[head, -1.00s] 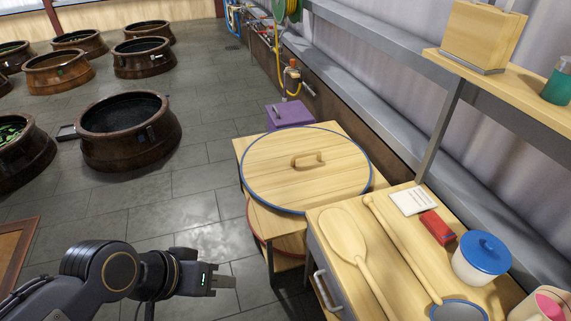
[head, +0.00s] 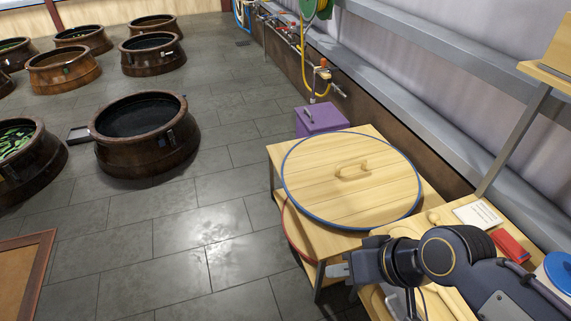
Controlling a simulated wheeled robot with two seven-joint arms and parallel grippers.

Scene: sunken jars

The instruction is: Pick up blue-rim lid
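The blue-rim lid (head: 320,190) is a large round wooden disc with a blue edge and a raised wooden handle (head: 352,171) in its middle. It lies flat on a wooden stand (head: 283,152) at the right of the head view. My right gripper (head: 339,271) is in front of the stand, below the lid's near edge in the picture and apart from the handle. Its fingers are small and seen side-on, so I cannot tell whether they are open or shut. My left gripper is out of view.
A red-rim lid (head: 296,232) lies on the shelf below. A purple box (head: 322,120) stands behind the stand. A bench with a red packet (head: 511,247) and a blue-lidded pot (head: 560,270) is at the right, partly hidden by my arm. Sunken jars (head: 146,158) are left; the tiled floor between is clear.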

